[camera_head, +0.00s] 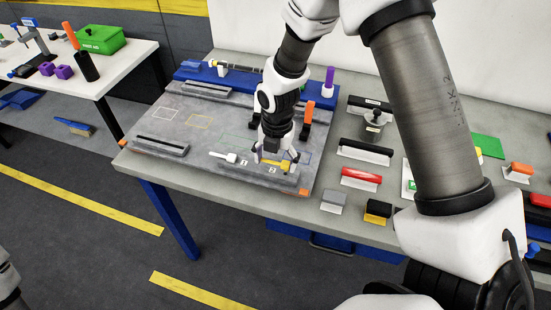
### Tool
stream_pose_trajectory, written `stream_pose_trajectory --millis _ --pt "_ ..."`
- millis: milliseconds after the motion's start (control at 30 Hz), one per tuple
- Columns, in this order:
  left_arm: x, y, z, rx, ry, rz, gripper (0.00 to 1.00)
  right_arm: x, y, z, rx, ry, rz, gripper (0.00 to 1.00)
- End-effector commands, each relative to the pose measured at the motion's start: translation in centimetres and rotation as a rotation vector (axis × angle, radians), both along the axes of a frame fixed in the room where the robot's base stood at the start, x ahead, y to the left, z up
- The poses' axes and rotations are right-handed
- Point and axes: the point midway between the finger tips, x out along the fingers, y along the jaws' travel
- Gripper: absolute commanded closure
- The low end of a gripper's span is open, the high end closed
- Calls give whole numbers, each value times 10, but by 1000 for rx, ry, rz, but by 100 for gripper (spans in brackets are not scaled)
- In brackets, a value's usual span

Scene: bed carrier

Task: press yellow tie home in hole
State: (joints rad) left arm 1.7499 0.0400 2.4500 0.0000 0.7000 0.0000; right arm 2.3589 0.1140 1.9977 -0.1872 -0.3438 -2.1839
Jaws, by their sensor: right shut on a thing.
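The yellow tie (285,164) lies low over the near right part of the grey board (190,165). My right gripper (274,156) points down at it and is shut on it. The gripper's fingers cover part of the tie. The hole under it is hidden or too small to tell, so I cannot tell how deep the tie sits. A white tie (229,157) lies on the board just left of the gripper. My left gripper is not in view.
Black bars (161,146) stand on the board. An orange-handled tool (307,117) stands upright behind my gripper. Red (361,179), grey and yellow-black blocks sit right of the board. My right forearm covers part of the table's right side.

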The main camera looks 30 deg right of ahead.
Motion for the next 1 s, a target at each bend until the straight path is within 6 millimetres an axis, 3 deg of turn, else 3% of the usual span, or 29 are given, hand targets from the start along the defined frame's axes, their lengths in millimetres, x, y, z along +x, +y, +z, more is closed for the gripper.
stream_pose_trajectory --millis 400,1000 --pt "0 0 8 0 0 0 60 0 0 1 0 1 0 33" --pt "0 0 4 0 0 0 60 0 0 -7 0 0 0 33"
